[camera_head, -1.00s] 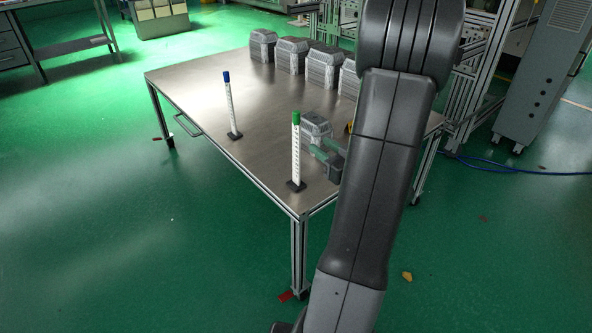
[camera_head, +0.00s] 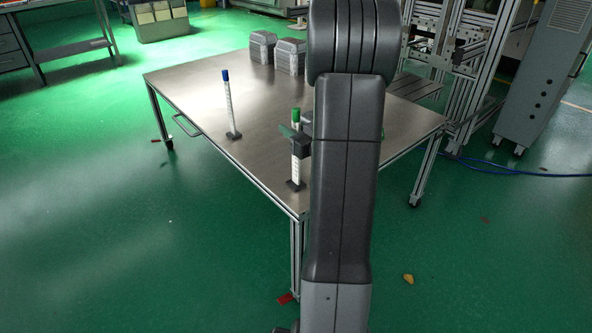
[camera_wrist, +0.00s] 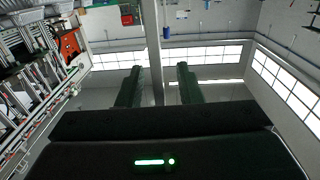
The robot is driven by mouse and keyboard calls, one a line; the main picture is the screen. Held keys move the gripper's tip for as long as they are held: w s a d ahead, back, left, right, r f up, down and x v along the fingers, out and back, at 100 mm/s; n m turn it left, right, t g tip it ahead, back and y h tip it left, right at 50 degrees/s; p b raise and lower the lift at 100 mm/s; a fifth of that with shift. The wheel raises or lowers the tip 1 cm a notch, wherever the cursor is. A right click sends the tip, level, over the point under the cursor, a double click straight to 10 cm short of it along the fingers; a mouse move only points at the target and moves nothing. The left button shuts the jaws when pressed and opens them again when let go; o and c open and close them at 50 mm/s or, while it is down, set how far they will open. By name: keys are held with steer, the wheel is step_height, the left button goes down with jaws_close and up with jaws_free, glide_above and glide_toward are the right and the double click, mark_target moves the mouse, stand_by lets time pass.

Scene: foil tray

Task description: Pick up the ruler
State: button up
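Two white, ruler-like sticks with dark marks stand upright in small black bases on the metal table (camera_head: 190,80). One has a blue cap (camera_head: 229,105), the other a green cap (camera_head: 296,168) near the table's front corner. Which one is the ruler, I cannot tell. My gripper (camera_head: 296,128) is at the upper part of the green-capped stick and partly covers it; contact cannot be told. In the wrist view its two green fingers (camera_wrist: 160,85) are apart, with a grey upright strip between them that I cannot identify for sure.
Silvery boxes (camera_head: 262,46) stand at the table's back edge; my arm hides part of the table's right side. The table's left half is largely clear. A metal frame rack (camera_head: 440,45) and a grey cabinet (camera_head: 545,75) stand behind on the right.

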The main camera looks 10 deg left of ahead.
steer(key=shift+w+a, duration=0.2)
steer(key=shift+a, duration=0.05)
jaws_close()
stand_by(1.3)
